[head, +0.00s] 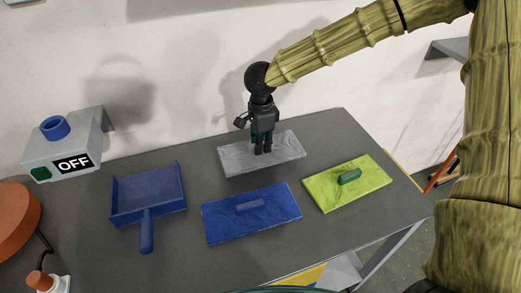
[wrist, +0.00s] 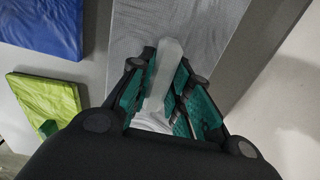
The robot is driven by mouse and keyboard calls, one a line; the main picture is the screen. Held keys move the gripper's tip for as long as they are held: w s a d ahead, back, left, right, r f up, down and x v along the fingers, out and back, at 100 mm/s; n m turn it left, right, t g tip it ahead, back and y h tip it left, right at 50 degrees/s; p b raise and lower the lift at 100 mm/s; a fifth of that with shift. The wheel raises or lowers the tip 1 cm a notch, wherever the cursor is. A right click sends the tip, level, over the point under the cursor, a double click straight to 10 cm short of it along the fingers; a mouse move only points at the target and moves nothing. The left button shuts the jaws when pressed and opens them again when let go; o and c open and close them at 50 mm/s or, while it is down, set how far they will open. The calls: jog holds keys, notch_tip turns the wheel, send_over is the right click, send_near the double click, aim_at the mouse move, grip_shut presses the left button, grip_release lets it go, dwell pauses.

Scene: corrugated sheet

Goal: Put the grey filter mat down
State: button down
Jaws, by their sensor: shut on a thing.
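The grey filter mat (head: 235,158) is a flat pale grey rectangle at the back of the dark grey table, near the wall. It also fills the upper middle of the wrist view (wrist: 190,22). My gripper (head: 263,150) points down over the middle of the mat. In the wrist view its teal-lined fingers (wrist: 165,95) are closed on the mat's pale grey upright handle. The mat looks about level. I cannot tell whether its underside touches the table or is slightly above it.
A blue mat (head: 225,225) and a lime-green mat (head: 325,190), each with a handle, lie in front on the table (head: 330,235). A blue dustpan (head: 147,190) lies at left. A grey box marked OFF (head: 65,145) and an orange round thing (head: 15,220) are further left.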

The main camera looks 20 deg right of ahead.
notch_tip(320, 180, down, 3)
jog(key=shift+f, duration=0.15)
jog(key=c, duration=1.3)
grip_release()
jog(key=shift+f, duration=0.1)
notch_tip(320, 180, up, 12)
jog(key=shift+r+b, duration=0.15)
jog(key=shift+b, duration=0.15)
